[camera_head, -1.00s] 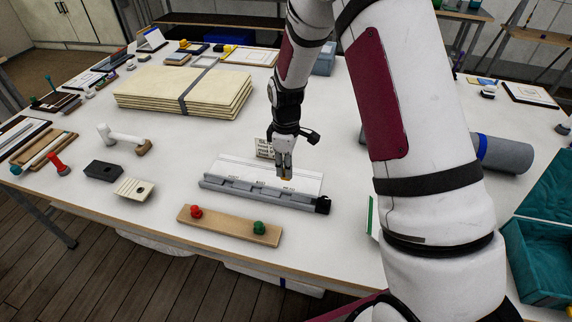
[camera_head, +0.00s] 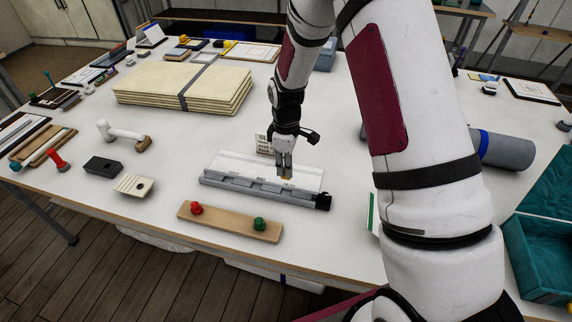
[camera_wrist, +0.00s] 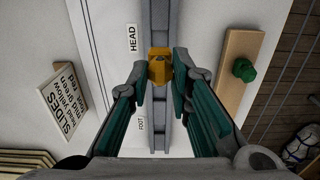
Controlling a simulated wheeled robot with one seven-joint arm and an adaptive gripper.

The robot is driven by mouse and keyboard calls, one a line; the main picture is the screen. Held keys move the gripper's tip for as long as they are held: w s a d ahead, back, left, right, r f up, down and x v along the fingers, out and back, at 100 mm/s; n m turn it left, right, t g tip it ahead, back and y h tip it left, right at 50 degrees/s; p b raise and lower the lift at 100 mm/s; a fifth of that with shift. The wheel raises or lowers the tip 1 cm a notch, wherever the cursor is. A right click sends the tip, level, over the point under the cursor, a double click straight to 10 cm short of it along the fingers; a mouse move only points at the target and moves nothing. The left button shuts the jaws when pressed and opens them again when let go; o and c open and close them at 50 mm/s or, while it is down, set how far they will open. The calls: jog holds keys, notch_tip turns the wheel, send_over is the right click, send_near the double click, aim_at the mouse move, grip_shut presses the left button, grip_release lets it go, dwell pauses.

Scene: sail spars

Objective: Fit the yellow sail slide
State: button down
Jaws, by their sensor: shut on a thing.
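The yellow sail slide (camera_wrist: 160,66) shows in the wrist view between the fingertips of my gripper (camera_wrist: 160,80), which is shut on it. The slide is over the grey slotted rail (camera_wrist: 160,18), close to the HEAD label. I cannot tell whether it touches the rail or sits in it. In the head view my gripper (camera_head: 285,174) points down at the right part of the rail (camera_head: 250,190), and the slide is hardly visible. A red slide (camera_head: 196,208) and a green slide (camera_head: 259,223) stand on a wooden strip (camera_head: 228,222) in front of the rail.
A SLIDES sign (camera_wrist: 62,100) stands behind the rail. A strapped cream stack (camera_head: 150,85), a white-headed mallet (camera_head: 125,134), a dark block (camera_head: 102,166) and a cream block (camera_head: 134,184) lie to the left. A teal bin (camera_head: 540,255) is at the right.

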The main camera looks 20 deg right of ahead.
jog(key=shift+f+b, duration=0.4)
jog(key=shift+f, duration=1.35)
jog(key=shift+f+b, duration=0.55)
jog(key=shift+f, duration=1.8)
dwell(0.6)
jog(key=c, duration=1.4)
grip_release()
jog(key=shift+o, duration=0.2)
jog(key=shift+r+p, duration=0.8)
jog(key=shift+r, duration=2.7)
